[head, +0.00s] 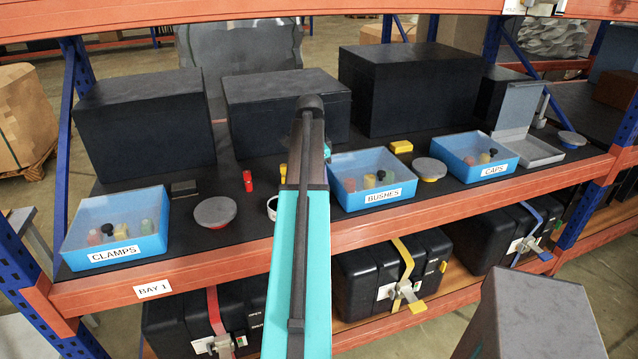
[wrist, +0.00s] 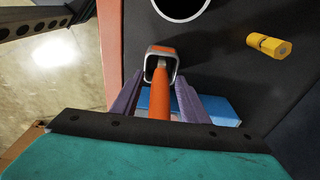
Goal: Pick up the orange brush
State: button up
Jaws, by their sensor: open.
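The orange brush (wrist: 161,92) shows in the wrist view as an orange handle with a squarish, pale-rimmed end at the top. My gripper (wrist: 158,90) is open, with one purple finger on each side of the handle. A gap shows between the handle and the fingers at their tips; whether they touch lower down is hidden by my gripper's body. In the head view my arm covers the brush and the gripper.
A white ring-shaped thing (wrist: 181,4) and a yellow hex-headed piece (wrist: 268,45) lie near the brush. On the shelf, the BUSHES bin (head: 371,180) is right of my arm and the CLAMPS bin (head: 116,228) far left. Dark boxes (head: 287,112) stand behind.

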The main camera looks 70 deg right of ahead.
dwell(0.3)
grip_shut()
jog(key=shift+r, duration=0.15)
jog(key=shift+r+b, duration=1.4)
jog(key=shift+r, duration=3.5)
